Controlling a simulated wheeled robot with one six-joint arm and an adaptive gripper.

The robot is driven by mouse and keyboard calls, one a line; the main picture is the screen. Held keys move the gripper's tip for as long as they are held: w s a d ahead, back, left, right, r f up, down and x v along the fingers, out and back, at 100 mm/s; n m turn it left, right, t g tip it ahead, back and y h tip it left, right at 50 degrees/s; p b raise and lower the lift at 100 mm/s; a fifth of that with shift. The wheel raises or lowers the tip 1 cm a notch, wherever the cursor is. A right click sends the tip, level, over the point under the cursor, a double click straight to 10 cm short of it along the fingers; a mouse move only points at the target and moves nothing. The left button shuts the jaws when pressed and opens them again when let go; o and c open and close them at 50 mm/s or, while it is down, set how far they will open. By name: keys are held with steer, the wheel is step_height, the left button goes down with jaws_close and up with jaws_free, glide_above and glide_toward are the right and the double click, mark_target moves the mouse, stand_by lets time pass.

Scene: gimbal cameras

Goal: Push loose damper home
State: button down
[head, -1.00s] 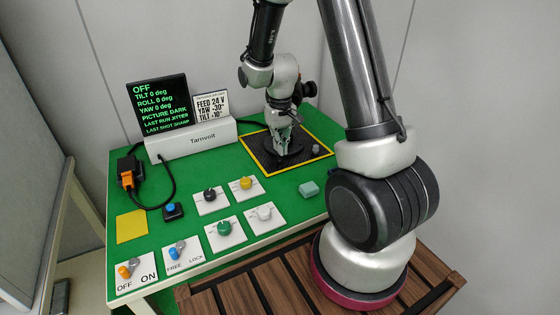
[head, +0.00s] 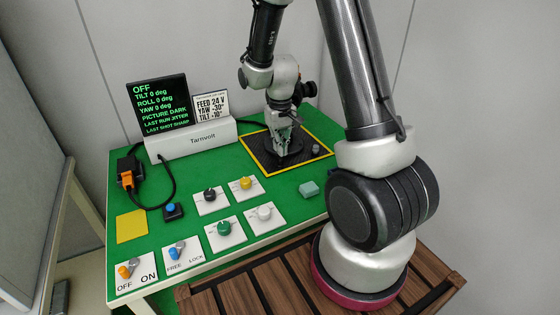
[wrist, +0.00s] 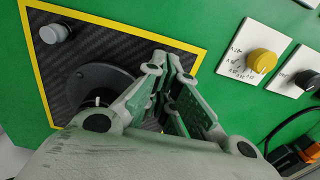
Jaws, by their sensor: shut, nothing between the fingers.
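My gripper (head: 283,140) points down over the black, yellow-edged mat on the green table. It is shut and empty. In the wrist view its fingertips (wrist: 172,68) come together in front of a dark round base (wrist: 95,84) on the mat, and my fingers cover part of this base. In the head view the dark base (head: 268,148) shows at the fingers' foot; I cannot tell whether they touch it. A small grey cylinder (head: 316,149) stands apart near the mat's right corner; it also shows in the wrist view (wrist: 54,33). I cannot tell which part is the loose damper.
The white Tarnvolt console (head: 195,142) and dark display (head: 160,105), reading OFF, stand at the back left. Several knob plates and switches, such as the yellow knob (head: 246,183), fill the front left.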

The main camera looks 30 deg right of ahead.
steer(key=shift+f, duration=1)
steer(key=shift+r, duration=0.15)
stand_by(0.4)
steer(key=shift+r, duration=3.4)
steer(key=s+d+r+t, duration=0.1)
steer(key=s+r+t, duration=0.3)
steer(key=s+r, duration=1.6)
steer(key=s, duration=0.2)
steer(key=shift+s+r, duration=0.15)
steer(key=shift+s, duration=0.15)
